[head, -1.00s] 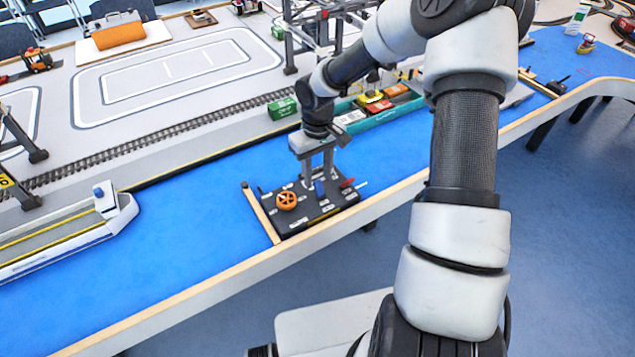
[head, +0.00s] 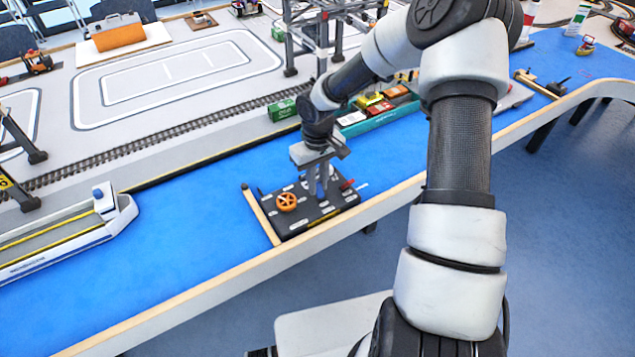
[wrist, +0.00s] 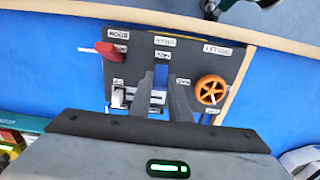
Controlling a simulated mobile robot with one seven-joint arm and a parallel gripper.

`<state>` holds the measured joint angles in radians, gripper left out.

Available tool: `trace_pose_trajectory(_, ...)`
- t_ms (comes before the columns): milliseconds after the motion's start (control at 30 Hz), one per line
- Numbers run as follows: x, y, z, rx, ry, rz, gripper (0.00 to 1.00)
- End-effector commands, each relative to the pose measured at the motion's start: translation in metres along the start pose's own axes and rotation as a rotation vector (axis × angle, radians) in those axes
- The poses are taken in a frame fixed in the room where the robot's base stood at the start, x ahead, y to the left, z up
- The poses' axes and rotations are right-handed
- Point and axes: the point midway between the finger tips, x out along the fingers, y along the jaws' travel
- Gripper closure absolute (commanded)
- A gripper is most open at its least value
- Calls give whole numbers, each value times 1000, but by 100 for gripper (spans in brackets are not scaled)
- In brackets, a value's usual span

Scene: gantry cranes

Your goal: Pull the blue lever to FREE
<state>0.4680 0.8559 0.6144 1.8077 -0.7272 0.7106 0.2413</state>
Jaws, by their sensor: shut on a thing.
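The dark control panel (head: 295,222) lies on the blue table strip, close to its wooden front edge. The blue lever (head: 320,188) stands on it, with only a sliver showing between the fingers. My gripper (head: 319,192) points down and is shut on the blue lever. A pale slotted plate (wrist: 152,97) lies beside the fingers. The small labels are too blurred to read, so I cannot tell the lever's setting.
An orange wheel (head: 287,201) is on the panel's left, and a red lever (head: 348,184) is on its right, close to the fingers. A wooden strip (head: 262,215) borders the panel. A model ship (head: 70,235) lies left; a teal container ship (head: 385,119) is behind.

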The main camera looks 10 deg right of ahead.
Motion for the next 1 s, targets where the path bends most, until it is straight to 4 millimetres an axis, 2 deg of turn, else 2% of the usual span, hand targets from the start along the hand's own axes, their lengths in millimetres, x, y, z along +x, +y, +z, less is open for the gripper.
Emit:
trace_pose_trajectory(367, 2, 1, 10, 1, 162, 4, 100)
trace_pose_trajectory(1000, 5, 1, 39, 5, 727, 0, 100)
